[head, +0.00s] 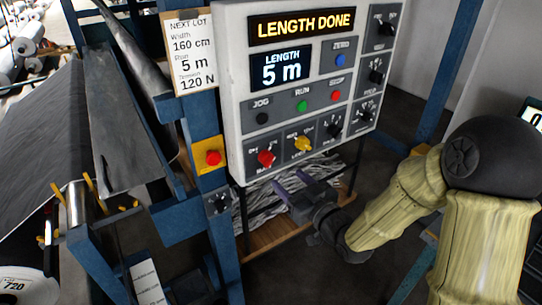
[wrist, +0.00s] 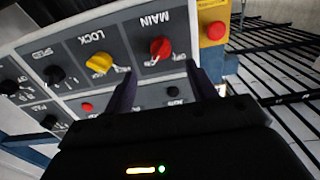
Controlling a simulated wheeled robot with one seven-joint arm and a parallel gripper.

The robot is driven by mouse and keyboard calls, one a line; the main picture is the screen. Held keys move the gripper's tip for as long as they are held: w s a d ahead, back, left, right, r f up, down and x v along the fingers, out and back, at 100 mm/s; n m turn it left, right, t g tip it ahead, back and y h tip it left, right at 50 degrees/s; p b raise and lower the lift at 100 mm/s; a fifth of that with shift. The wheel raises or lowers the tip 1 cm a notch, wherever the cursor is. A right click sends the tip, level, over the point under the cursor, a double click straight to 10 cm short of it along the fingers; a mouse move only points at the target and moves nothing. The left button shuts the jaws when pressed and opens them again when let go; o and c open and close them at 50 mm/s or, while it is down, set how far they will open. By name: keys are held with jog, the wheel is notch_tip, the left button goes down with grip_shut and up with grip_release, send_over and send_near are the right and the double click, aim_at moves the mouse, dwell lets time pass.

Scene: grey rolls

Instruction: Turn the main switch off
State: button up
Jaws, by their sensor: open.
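The main switch (head: 266,158) is a red rotary knob at the lower left of the grey control panel (head: 232,90). In the wrist view, which shows the panel upside down, the red knob (wrist: 160,47) sits beside the word MAIN. Its white pointer slants to the lower left there; the small position labels are hard to read. My gripper (head: 291,186) is open and empty, in front of and below the panel's lower edge. In the wrist view its two fingers (wrist: 161,73) point at the panel, apart from the knob, which shows between and beyond the tips.
A yellow LOCK knob (head: 303,143) sits right beside the main switch. A red push button on a yellow plate (head: 223,166) is to its left on a blue post. The panel display (head: 302,25) reads LENGTH DONE.

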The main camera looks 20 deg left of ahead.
aim_at(271, 163)
jog(key=p+x, duration=0.2)
jog(key=x, duration=0.7)
jog(key=shift+w+a, duration=0.1)
jog(key=shift+a, duration=0.05)
jog(key=shift+c, duration=0.5)
jog(key=c, duration=0.9)
